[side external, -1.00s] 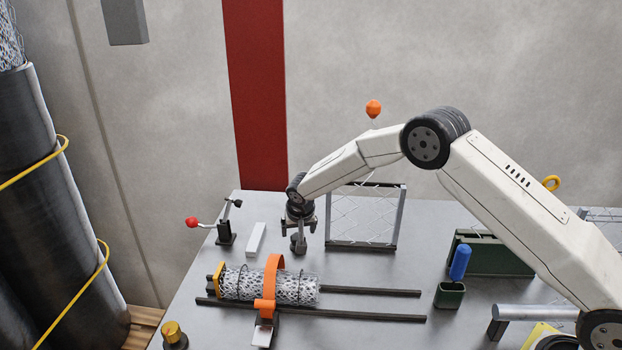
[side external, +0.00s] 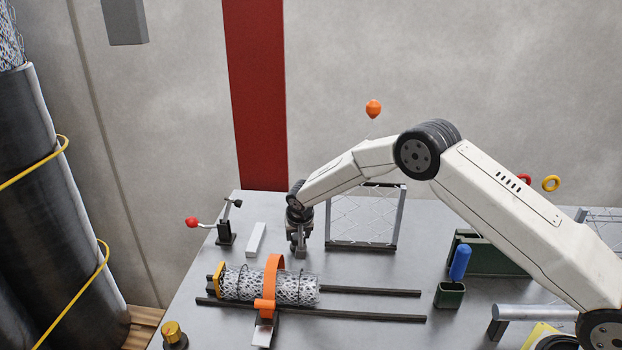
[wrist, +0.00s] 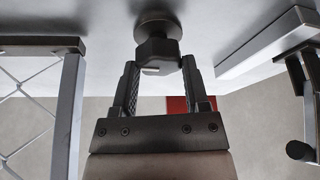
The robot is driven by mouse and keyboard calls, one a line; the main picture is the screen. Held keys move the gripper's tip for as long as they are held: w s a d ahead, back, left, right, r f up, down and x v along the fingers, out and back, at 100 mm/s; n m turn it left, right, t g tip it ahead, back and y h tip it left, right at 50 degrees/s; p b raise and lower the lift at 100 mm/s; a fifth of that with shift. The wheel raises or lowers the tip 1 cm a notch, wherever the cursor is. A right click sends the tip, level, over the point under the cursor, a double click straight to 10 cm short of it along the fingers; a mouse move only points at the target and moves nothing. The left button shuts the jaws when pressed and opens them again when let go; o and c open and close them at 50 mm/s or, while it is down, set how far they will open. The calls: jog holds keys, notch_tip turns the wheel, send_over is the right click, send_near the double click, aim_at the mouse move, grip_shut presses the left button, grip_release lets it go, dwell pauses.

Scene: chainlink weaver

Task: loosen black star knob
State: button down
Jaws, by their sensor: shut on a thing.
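The black star knob (wrist: 157,48) shows dark and faceted on a round base at the top centre of the wrist view. My gripper (wrist: 159,66) has one finger on each side of it and is shut on it. In the side external view my gripper (side external: 299,236) points down at the bench behind the mesh roll, and its jaws mostly hide the knob there.
A white block (side external: 256,239) and a red-tipped lever clamp (side external: 226,222) stand to the left. A framed mesh panel (side external: 362,216) stands close on the right. The mesh roll (side external: 300,290) with an orange strap (side external: 272,275) lies in front on dark rails.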

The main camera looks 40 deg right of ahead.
jog(key=shift+n+y, duration=0.3)
jog(key=shift+n, duration=0.4)
jog(key=shift+d+n+y, duration=0.1)
jog(key=shift+n+y, duration=0.5)
jog(key=shift+n, duration=0.9)
jog(key=shift+n+y, duration=0.8)
jog(key=shift+n, duration=1.3)
jog(key=shift+d+n, duration=0.1)
jog(key=shift+n, duration=0.2)
jog(key=shift+c, duration=0.5)
grip_release()
jog(key=shift+r, duration=0.15)
